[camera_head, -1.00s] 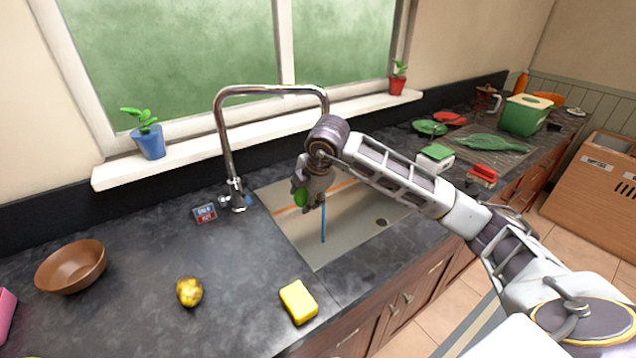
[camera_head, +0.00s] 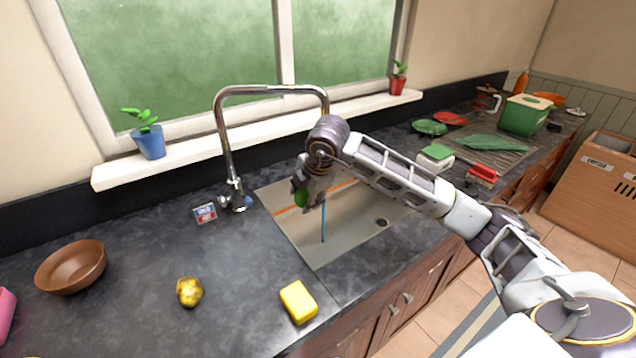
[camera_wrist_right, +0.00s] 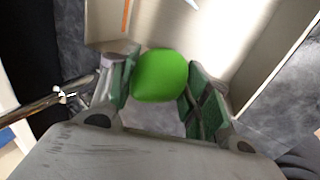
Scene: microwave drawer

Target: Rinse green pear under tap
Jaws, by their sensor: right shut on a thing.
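The green pear (camera_head: 301,197) is in my right gripper (camera_head: 310,198), above the sink (camera_head: 350,215). In the right wrist view the pear (camera_wrist_right: 160,75) sits between the two green-padded fingers (camera_wrist_right: 165,88). The chrome tap (camera_head: 224,140) arches over the sink, its spout end hidden behind my wrist. Whether the water touches the pear is hard to tell. My left gripper does not show.
A yellow sponge (camera_head: 298,302), a yellow fruit (camera_head: 189,291) and a brown bowl (camera_head: 71,267) stand on the counter left of and before the sink. A drying mat with dishes, a white and green box (camera_head: 436,157) and a red brush (camera_head: 483,173) are to the right.

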